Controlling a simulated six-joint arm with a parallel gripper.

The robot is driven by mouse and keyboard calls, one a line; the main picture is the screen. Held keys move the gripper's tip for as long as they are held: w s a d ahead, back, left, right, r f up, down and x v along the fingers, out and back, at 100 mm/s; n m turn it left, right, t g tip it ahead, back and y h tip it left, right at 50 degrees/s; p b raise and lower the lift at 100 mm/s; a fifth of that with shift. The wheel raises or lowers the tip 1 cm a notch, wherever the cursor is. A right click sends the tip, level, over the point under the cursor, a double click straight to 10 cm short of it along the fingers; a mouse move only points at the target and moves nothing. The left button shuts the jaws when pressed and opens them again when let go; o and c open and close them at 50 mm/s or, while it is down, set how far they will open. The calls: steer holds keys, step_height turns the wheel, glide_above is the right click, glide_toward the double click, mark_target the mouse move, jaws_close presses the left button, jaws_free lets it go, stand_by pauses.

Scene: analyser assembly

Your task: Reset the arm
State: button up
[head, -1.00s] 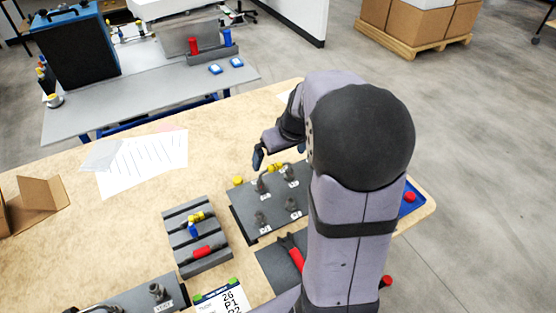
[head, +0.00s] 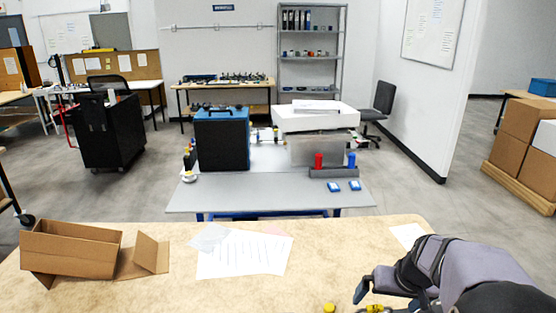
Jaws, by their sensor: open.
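My gripper (head: 366,291) is at the lower right of the head view, over the far part of the wooden table (head: 190,292). Its dark fingers point down and to the left, and it looks open with nothing held. A yellow cap (head: 329,308) lies on the table left of it. Another yellow part (head: 375,308) shows just below the fingers at the picture's bottom edge. Whether the gripper touches it cannot be told. The plate and tool holders on the near part of the table are out of the picture now.
An open cardboard box (head: 70,250) stands at the left of the table. Papers (head: 245,254) lie at its far middle. Beyond a gap is a grey bench (head: 270,193) with a blue-and-black case (head: 222,140) and red and blue cylinders. The tabletop between box and gripper is mostly clear.

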steer(key=s+a+f+m+g, duration=0.1)
steer(key=s+a+f+g, duration=0.2)
steer(key=s, duration=0.5)
steer(key=s+a+f+m+g, duration=0.1)
steer(key=s+a+f, duration=0.25)
steer(key=s, duration=0.35)
steer(key=s+a+n, duration=0.2)
steer(key=a+n, duration=0.2)
steer(key=a, duration=0.3)
steer(key=shift+s+a, duration=0.2)
steer(key=shift+s, duration=0.15)
steer(key=shift+r, duration=0.15)
